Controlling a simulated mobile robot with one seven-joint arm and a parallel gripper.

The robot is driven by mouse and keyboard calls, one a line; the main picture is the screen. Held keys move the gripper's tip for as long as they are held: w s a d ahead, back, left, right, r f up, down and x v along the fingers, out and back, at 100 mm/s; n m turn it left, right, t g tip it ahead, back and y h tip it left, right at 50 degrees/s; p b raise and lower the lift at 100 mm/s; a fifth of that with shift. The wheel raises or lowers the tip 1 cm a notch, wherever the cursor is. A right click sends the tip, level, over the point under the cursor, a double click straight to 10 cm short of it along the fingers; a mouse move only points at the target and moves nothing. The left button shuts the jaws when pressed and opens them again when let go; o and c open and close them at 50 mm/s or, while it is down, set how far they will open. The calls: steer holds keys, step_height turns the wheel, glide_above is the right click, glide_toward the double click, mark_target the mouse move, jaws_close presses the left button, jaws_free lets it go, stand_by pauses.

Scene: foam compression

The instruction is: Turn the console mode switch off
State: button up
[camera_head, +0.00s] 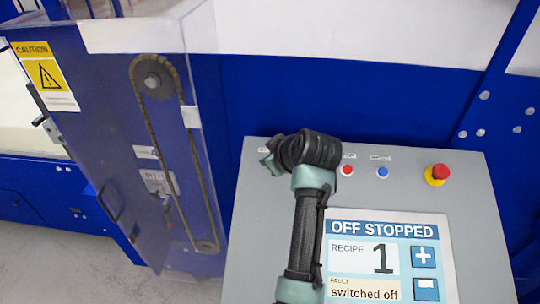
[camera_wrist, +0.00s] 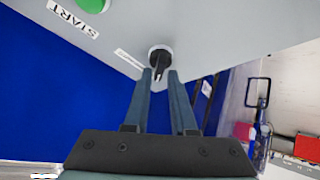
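The mode switch (camera_wrist: 160,57) is a black knob with a pale ring, near the edge of the grey console in the wrist view. My gripper (camera_wrist: 161,76) points at it, with its two fingers apart and the knob's narrow handle at or between the tips. I see no clear grip on it. In the head view my gripper (camera_head: 270,162) is over the console's upper left corner, and my wrist hides the switch. The console screen (camera_head: 388,258) reads "OFF STOPPED", recipe 1, and fault "switched off".
A green button (camera_wrist: 93,4) labelled START is near the switch. A red button (camera_head: 347,170), a blue button (camera_head: 383,172) and a red emergency stop on yellow (camera_head: 438,173) lie right of my wrist. A clear guard (camera_head: 110,140) with a chain stands to the left.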

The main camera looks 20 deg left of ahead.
steer(key=shift+o, duration=1.2)
steer(key=shift+s+d+f, duration=0.1)
steer(key=shift+d+f, duration=0.2)
steer(key=shift+f, duration=0.15)
steer(key=shift+r, duration=0.15)
steer(key=shift+s+d+r, duration=0.1)
steer(key=shift+r, duration=0.3)
steer(key=b+v, duration=0.3)
steer(key=v, duration=0.9)
steer(key=shift+d+b, duration=0.15)
steer(key=shift+b, duration=0.2)
